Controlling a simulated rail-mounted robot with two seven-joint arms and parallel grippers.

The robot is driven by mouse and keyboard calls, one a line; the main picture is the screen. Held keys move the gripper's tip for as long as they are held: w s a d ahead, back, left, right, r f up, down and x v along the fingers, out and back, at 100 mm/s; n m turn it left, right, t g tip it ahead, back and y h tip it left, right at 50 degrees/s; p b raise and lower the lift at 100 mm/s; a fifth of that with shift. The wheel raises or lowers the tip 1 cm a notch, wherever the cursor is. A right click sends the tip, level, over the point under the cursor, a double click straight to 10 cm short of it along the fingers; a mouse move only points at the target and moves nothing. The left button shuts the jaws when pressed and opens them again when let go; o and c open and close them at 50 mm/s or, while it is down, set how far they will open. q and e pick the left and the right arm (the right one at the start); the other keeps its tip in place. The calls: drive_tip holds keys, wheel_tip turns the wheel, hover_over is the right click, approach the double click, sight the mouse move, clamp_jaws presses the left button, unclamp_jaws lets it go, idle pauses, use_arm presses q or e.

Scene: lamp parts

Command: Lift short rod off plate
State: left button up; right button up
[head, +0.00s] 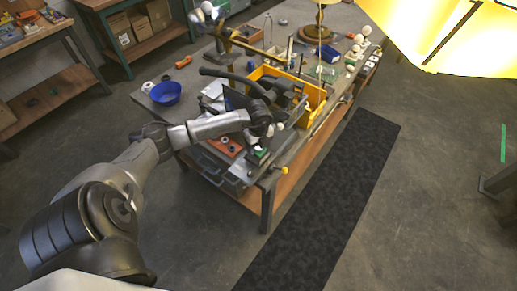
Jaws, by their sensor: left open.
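My left arm reaches over the near end of the workbench (150,97). My left gripper (262,143) is small and dark at its end, low over the bench corner, and it is open. Close beneath it is a small green-and-dark piece; I cannot tell whether they touch. To its left lies a reddish-brown plate (227,147) with small round parts on it. I cannot make out the short rod for certain; the arm and clutter hide part of this area. Thin upright rods (290,50) stand farther back. My right gripper is not in view.
A yellow bin (316,101) stands just behind the gripper. A blue bowl (166,93) sits at the bench's left. A bright yellow lampshade (450,35) fills the upper right. A dark mat (335,200) lies on clear floor.

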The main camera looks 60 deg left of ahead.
use_arm(q)
drive_tip(key=shift+c, duration=0.2)
drive_tip(key=shift+f, duration=0.1)
drive_tip(key=c, duration=1)
drive_tip(key=shift+c, duration=0.2)
